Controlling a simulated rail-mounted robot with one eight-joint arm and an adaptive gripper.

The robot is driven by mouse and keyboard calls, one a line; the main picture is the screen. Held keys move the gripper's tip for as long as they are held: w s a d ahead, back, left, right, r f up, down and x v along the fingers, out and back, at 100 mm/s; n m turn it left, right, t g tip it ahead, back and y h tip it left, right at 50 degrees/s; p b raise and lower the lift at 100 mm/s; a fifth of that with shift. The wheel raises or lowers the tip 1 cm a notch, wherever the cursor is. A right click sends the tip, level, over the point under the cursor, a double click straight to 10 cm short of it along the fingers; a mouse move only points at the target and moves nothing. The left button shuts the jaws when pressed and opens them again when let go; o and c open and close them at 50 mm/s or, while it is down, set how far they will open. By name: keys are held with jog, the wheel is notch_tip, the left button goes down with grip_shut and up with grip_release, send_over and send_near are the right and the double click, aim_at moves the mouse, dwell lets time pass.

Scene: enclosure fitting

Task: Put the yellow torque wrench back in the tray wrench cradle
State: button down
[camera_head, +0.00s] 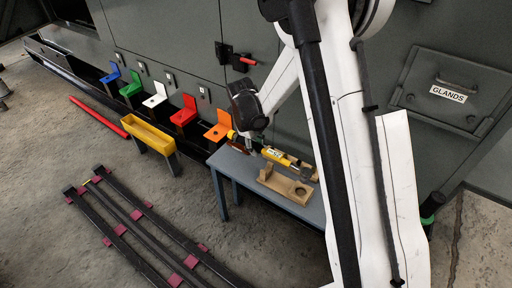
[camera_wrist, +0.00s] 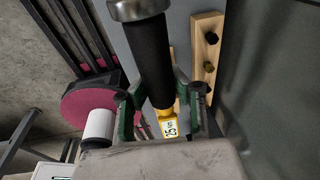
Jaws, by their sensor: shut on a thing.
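The yellow torque wrench (camera_head: 279,157) is held above the grey tray table. In the wrist view its black grip (camera_wrist: 150,55) and its yellow body with a small display (camera_wrist: 170,128) run between the fingers. My gripper (camera_wrist: 163,100) is shut on the wrench; in the head view its fingers are small and partly hidden. The wooden cradle (camera_head: 284,187), with an upright and a round hole at its right end, stands on the table just below and in front of the wrench. From this angle I cannot tell the gap between them.
The grey table (camera_head: 232,172) stands against the cabinet. A wooden strip with dark pieces (camera_wrist: 207,55) lies beside the wrench in the wrist view. Coloured holders (camera_head: 184,114) line the cabinet on the left. A yellow trough (camera_head: 147,134) and floor rails (camera_head: 130,225) are left of the table.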

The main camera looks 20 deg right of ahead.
jog(key=shift+f+b, duration=2.65)
jog(key=shift+f, duration=1.45)
